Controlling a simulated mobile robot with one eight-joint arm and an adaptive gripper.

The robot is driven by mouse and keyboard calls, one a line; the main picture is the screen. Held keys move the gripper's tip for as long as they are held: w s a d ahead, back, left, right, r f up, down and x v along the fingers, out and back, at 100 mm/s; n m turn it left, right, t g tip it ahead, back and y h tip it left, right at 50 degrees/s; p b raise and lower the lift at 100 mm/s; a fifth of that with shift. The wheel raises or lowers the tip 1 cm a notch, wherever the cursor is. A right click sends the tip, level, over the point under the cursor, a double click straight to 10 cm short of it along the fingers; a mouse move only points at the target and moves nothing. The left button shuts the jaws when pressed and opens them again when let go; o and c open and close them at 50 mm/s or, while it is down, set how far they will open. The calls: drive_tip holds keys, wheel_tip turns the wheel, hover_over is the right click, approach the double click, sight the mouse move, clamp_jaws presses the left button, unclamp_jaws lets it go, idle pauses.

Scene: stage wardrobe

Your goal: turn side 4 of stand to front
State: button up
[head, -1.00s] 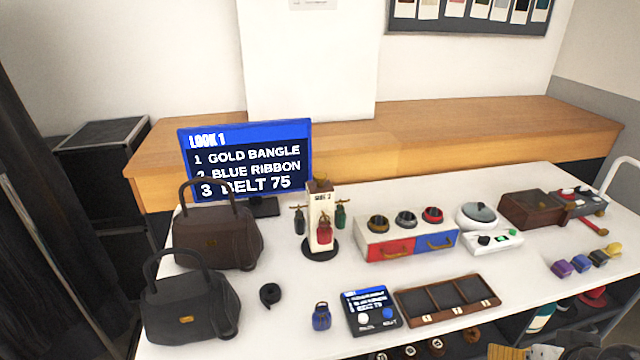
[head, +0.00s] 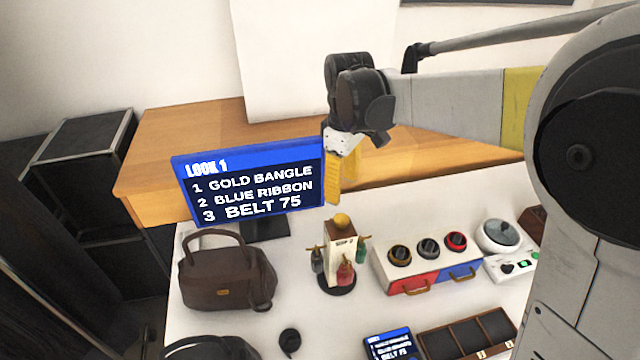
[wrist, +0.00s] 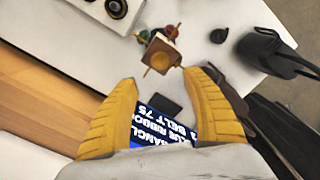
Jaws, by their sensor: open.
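The stand (head: 338,258) is a small cream-sided post with a wooden top, a gold knob (head: 341,220) and a round black base.
The "LOOK 1" screen (head: 248,187) stands close behind and left of the stand. A brown handbag (head: 224,277) is at left. The ring box with red and blue drawers (head: 430,262) is close at right. A divided wooden tray (head: 466,338) lies in front.

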sight(341, 218)
drive_tip(key=f+b, duration=0.1)
drive_tip(key=f, duration=0.2)
drive_tip(key=f+b, duration=0.1)
drive_tip(key=f, duration=0.3)
drive_tip(key=f+b, duration=0.1)
drive_tip(key=f, duration=0.2)
drive_tip(key=shift+s+d+f, duration=0.1)
drive_tip(key=shift+s+f, duration=0.15)
drive_tip(key=shift+f, duration=0.05)
drive_tip(key=shift+c, duration=0.4)
clamp_jaws()
